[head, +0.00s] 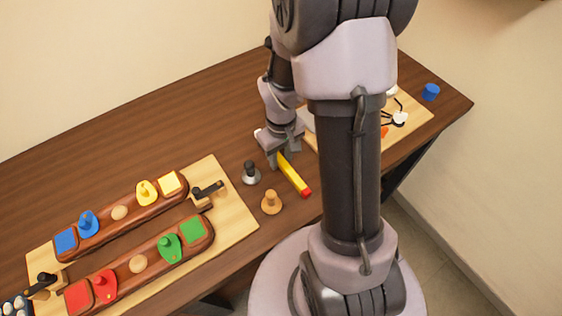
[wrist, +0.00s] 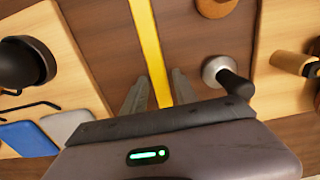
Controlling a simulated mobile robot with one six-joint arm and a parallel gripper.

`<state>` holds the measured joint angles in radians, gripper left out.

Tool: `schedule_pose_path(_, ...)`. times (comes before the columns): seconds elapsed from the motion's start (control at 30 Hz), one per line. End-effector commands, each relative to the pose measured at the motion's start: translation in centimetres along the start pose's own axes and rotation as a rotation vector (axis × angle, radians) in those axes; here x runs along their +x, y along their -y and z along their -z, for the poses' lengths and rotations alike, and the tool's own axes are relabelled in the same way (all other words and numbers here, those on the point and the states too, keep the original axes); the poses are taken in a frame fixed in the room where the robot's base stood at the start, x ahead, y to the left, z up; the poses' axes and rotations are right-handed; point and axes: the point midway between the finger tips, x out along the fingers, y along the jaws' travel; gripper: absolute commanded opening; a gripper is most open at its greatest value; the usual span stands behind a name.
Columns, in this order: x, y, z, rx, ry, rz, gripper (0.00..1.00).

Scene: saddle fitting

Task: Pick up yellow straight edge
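The yellow straight edge (head: 291,173) lies on the brown table, with a red end facing the front edge. In the wrist view the straight edge (wrist: 147,45) runs from the top down between my two fingers. My gripper (head: 273,161) is over its far end in the head view. In the wrist view my gripper (wrist: 158,85) is open, one finger on each side of the bar, with a small gap showing on both sides. The end of the bar nearest my palm is hidden. I cannot tell how far the fingertips are above the table.
A grey knob with a black handle (head: 251,173) and a wooden knob (head: 270,202) stand left of the straight edge. A light board (head: 235,217) with colored blocks lies further left. Another board (head: 420,117) and a blue cup (head: 431,92) are at the right.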

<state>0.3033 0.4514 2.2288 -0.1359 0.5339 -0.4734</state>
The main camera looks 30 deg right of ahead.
Motion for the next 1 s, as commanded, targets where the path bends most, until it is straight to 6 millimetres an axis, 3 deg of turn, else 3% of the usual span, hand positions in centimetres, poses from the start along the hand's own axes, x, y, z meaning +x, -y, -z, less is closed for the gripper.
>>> schedule_pose_path(0.03,0.0,0.0,0.0,0.0,0.0,0.0,0.22)
schedule_pose_path(0.13,0.0,0.0,0.0,0.0,0.0,0.0,0.02)
schedule_pose_path(0.17,0.0,0.0,0.0,0.0,0.0,0.0,0.0)
schedule_pose_path(0.53,-0.5,0.0,0.0,0.0,0.0,0.0,0.0)
schedule_pose_path(0.8,-7.5,0.0,0.1,0.0,-0.004,-0.001,0.0)
schedule_pose_path(1.0,-10.1,0.6,0.5,0.0,0.0,0.0,0.0)
